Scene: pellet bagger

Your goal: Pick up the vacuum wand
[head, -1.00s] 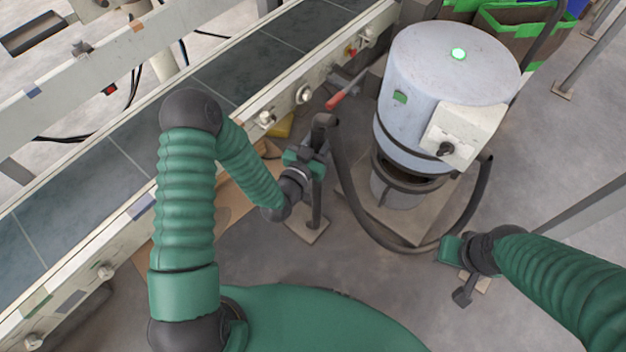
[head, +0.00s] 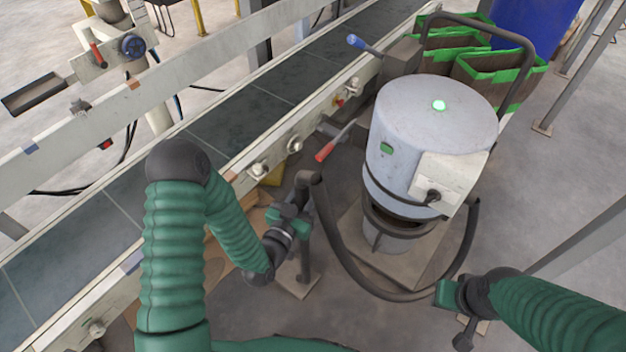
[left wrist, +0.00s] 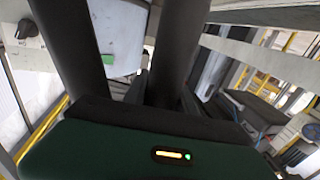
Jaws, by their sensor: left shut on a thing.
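The vacuum wand (head: 305,240) is a dark upright tube beside the conveyor in the head view. Its bent top joins a dark hose (head: 333,245) that loops toward the grey vacuum drum (head: 425,125), which has a lit green lamp on top. My left gripper (head: 288,214) is shut on the wand's upper part, below the bend. The wand's lower end is by a floor plate (head: 297,286); I cannot tell whether it touches. Dark tubes rise in front of the gripper's green housing in the left wrist view (left wrist: 165,150). My right gripper (head: 447,293) is beside the hose; its fingers cannot be made out.
The conveyor (head: 190,150) runs diagonally along the left. A red-handled lever (head: 326,151) sticks out between it and the drum, and a blue-handled lever (head: 358,42) is farther back. Green-rimmed crates (head: 500,68) stand behind the drum. Bare floor (head: 550,200) lies to the right.

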